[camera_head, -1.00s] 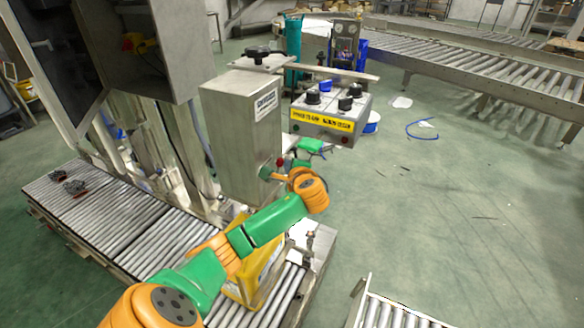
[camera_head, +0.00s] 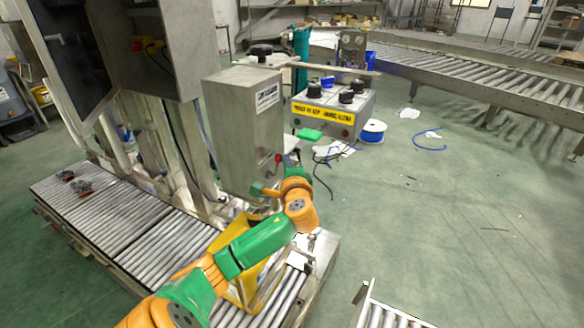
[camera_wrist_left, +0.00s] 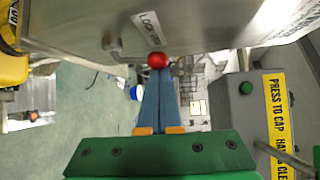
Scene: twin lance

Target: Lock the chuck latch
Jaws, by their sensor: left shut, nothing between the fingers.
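The chuck latch is a short bent metal lever with a red ball end (camera_wrist_left: 157,60), fixed to a steel housing (camera_wrist_left: 75,20) beside a label whose readable part says "LOCK". In the head view the red ball (camera_head: 278,158) shows at the lower right edge of the upright steel box. My left gripper (camera_wrist_left: 160,78) is shut and empty. In the wrist view its blue fingertips line up with the ball, just below it in the picture; I cannot tell whether they touch. In the head view its fingertips are not clearly visible near the box. My right gripper is not in view.
A control box with black knobs and a yellow label (camera_head: 325,113) stands right of the housing. A yellow container (camera_head: 240,290) sits on the roller conveyor (camera_head: 150,235) under my left arm. Open green floor (camera_head: 450,220) lies to the right.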

